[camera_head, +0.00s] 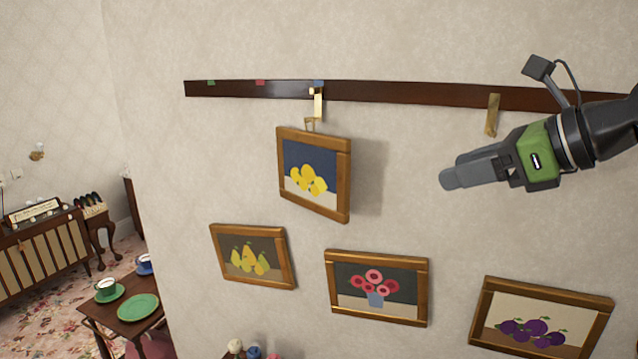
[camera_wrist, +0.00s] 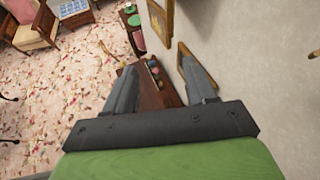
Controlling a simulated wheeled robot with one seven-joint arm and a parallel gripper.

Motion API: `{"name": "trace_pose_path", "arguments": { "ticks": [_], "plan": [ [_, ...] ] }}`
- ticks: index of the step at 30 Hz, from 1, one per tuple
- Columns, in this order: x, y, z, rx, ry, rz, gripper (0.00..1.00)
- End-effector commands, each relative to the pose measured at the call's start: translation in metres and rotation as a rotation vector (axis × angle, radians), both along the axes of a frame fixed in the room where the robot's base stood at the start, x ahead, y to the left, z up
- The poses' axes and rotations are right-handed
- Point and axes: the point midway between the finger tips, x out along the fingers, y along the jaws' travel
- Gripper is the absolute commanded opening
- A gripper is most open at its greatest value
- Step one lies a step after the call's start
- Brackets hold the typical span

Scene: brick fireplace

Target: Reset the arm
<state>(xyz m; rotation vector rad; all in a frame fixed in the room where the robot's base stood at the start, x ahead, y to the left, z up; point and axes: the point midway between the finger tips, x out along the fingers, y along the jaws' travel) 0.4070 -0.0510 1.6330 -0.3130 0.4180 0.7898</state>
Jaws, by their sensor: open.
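My gripper (camera_head: 447,179) is at the right of the head view, in front of the wall and below the dark rail. It points left and a little down, and nothing is held in it. In the wrist view my gripper (camera_wrist: 158,66) has its two fingers spread apart, with an empty gap between them. Below that gap a small dark table (camera_wrist: 155,92) shows with small coloured things on it. My arm (camera_head: 605,128) comes in from the right edge of the head view.
A lemon picture (camera_head: 331,149) hangs from a brass hook (camera_head: 318,102) on the rail (camera_head: 400,92). Another hook (camera_head: 493,114) is empty. Pear (camera_head: 253,231), flower (camera_head: 377,261) and plum (camera_head: 545,301) pictures are lower on the wall. A table with cups (camera_head: 120,323) stands left.

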Motion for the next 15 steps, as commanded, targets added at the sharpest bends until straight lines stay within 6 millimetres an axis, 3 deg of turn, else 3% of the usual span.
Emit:
{"name": "trace_pose_path", "arguments": {
  "ticks": [8, 11, 15],
  "plan": [
    [0.013, 0.065, -0.051, -0.290, -0.017, 0.151, 0.56],
    [0.014, 0.096, -0.082, -0.452, -0.032, 0.245, 0.56],
    [0.002, 0.142, -0.148, -0.783, -0.067, 0.459, 0.56]
  ]
}}
